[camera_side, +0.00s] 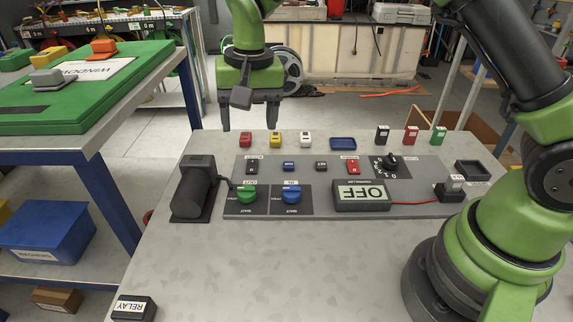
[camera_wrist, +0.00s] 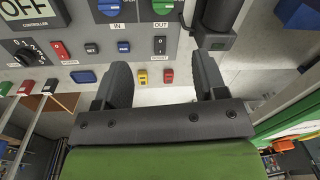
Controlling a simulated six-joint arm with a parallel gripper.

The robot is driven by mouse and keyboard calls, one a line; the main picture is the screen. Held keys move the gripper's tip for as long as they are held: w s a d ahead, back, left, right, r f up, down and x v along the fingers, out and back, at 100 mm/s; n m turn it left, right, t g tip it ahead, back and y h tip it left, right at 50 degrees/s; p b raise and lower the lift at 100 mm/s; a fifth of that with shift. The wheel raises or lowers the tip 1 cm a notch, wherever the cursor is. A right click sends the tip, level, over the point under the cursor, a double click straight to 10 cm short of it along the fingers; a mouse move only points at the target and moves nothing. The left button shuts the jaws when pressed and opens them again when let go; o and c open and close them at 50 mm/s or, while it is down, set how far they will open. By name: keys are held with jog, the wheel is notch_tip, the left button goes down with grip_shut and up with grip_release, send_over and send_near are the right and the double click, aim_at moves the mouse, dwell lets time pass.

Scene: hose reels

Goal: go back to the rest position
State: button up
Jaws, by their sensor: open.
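My gripper (camera_side: 249,122) hangs fingers-down over the far left edge of the grey table, behind the row of small coloured blocks. In the wrist view its two dark fingers (camera_wrist: 162,78) stand wide apart. Nothing is held between them. The small red block (camera_side: 246,139) and yellow block (camera_side: 276,139) are on the table just in front of the gripper, apart from it. They also show between the fingers in the wrist view, the yellow (camera_wrist: 142,78) and the red (camera_wrist: 168,75).
The control panel (camera_side: 330,172) carries green (camera_side: 247,194) and blue (camera_side: 291,194) knobs and a display reading OFF (camera_side: 361,195). A black device (camera_side: 194,188) stands left of it. A bench with a green board (camera_side: 130,88) is at left. The table's front is mostly clear.

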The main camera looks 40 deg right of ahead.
jog(key=s+d+r+n+t+y, duration=0.1)
jog(key=s+d+r+t, duration=0.25)
jog(key=s+r, duration=0.9)
jog(key=s+d+n+t, duration=0.1)
jog(key=s+d+t, duration=0.1)
jog(key=s, duration=0.9)
jog(key=shift+d+r+n+t+y, duration=0.3)
jog(key=shift+r+t, duration=0.1)
jog(key=shift+t, duration=0.05)
